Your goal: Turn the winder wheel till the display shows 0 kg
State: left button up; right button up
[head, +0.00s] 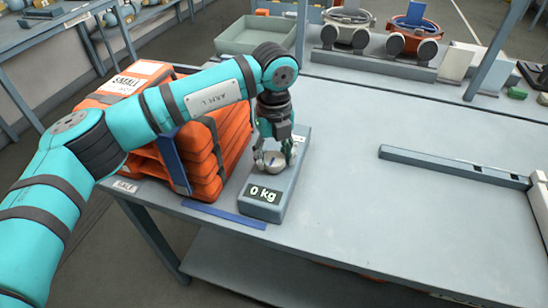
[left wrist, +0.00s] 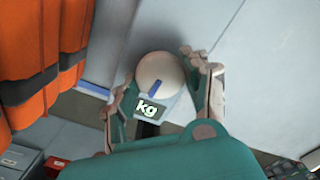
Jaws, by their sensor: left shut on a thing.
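The grey winder unit (head: 283,190) stands on the near left part of the bench, beside the orange cases. Its display (head: 264,195) reads "0 kg" in the head view. In the left wrist view, only "kg" shows on the display (left wrist: 150,108); my gripper hides the rest. The winder wheel (head: 273,164) is a round, pale knob on top of the unit. In the left wrist view, the wheel (left wrist: 160,70) has a blue mark on it. My left gripper (head: 275,157) points down over the unit and is shut on the wheel, a finger at either side. My right gripper is not in view.
Stacked orange cases (head: 215,150) stand close to the left of the unit. A blue strip (head: 224,215) lies at the bench's front edge. A grey-green tray (head: 255,36) and breathing sets (head: 412,38) are at the back. The bench's middle (head: 350,200) is clear.

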aim_at(274, 158)
pick_arm(q)
jog(key=shift+w+r+n, duration=0.1)
jog(key=shift+r+n, duration=0.05)
jog(key=shift+n, duration=0.25)
jog(key=o, duration=1.2)
jog(key=shift+c, duration=0.2)
notch_tip(274, 158, up, 12)
